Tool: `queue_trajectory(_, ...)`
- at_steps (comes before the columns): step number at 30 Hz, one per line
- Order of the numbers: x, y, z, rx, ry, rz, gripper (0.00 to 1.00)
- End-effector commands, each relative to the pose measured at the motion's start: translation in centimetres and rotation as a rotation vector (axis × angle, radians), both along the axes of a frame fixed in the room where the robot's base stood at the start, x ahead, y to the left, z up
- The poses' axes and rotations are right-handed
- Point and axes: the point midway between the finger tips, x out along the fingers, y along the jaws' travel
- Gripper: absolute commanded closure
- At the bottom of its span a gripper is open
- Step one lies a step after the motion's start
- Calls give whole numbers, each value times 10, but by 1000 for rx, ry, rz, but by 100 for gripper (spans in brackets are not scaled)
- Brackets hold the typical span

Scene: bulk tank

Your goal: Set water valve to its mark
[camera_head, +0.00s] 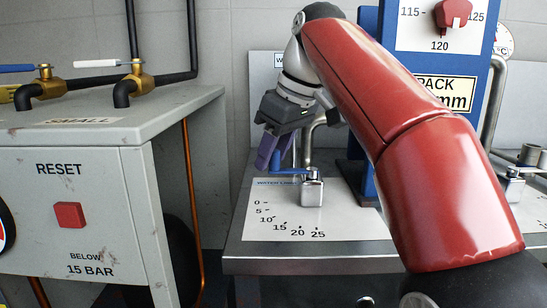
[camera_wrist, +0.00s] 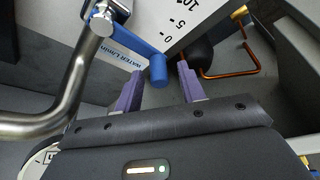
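The water valve is a chrome body (camera_head: 312,190) with a blue lever (camera_head: 290,171) on a white plate lettered WATER L/MIN (camera_head: 345,222). Its scale runs from 0 to 25 with small dots; I cannot tell which one is the mark. The lever points left in the head view, on the 0 side of the scale. My gripper (camera_head: 268,152) is at the lever's free end. In the wrist view, the lever's blue end knob (camera_wrist: 158,70) lies between the purple fingertips of my gripper (camera_wrist: 160,73), with a gap visible on both sides. The fingers are open.
A bent steel pipe (camera_wrist: 68,95) runs close left of the gripper in the wrist view. A blue post (camera_head: 368,150) stands behind the plate. A grey cabinet (camera_head: 75,220) with a red RESET button (camera_head: 69,214) is at left, across a gap. Another valve (camera_head: 512,186) is at right.

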Motion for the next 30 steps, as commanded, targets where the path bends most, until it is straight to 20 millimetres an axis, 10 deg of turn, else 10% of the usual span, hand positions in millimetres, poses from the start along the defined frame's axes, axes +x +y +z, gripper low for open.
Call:
queue_trajectory(8,0,1,-1,0,0,0,62)
queue_trajectory(17,0,0,-1,0,0,0,100)
queue_trajectory(30,-2,6,0,-1,1,17,100)
